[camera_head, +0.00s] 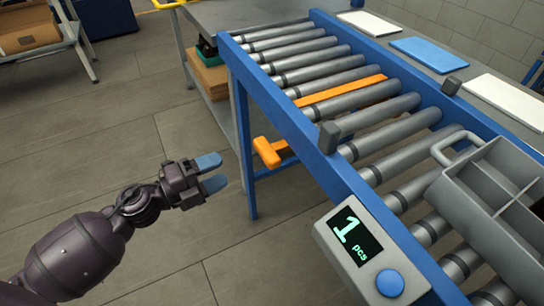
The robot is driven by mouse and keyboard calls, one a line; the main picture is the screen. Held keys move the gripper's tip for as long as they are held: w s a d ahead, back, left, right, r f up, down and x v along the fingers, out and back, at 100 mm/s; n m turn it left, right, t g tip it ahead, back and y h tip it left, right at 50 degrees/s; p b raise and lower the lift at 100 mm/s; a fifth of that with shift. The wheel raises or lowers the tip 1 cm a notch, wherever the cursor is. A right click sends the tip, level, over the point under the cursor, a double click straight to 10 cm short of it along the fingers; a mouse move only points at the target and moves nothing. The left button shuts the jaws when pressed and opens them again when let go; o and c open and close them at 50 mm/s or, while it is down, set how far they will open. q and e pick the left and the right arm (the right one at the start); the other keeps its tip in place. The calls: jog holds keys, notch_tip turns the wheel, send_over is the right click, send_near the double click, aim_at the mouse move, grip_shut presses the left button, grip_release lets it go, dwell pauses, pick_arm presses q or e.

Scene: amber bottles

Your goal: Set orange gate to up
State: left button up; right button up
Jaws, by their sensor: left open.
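The orange gate (342,91) is a flat strip between the rollers of the conveyor (330,135). It looks level with or below the roller tops. An orange handle (268,151) sticks out from the conveyor's near-left side, beside the blue leg. My left gripper (211,174) is open and empty, with blue fingertips pointing right towards the handle. It is left of the handle and a little lower in the picture, with a gap between them. My right gripper is not in view.
A grey divided crate (464,205) sits on the rollers at the right. A counter box (365,250) reading "1 pcs" with a blue button is fixed to the blue rail. Dark grey blocks (329,137) sit on the rails. Floor around my left gripper is clear.

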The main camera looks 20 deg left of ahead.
aim_at(260, 155)
pick_arm(q)
jog(key=shift+m+g+h, duration=0.3)
jog(key=shift+m+g, duration=0.1)
jog(key=shift+m, duration=0.4)
jog(key=x, duration=1.2)
jog(key=shift+f, duration=0.15)
grip_shut()
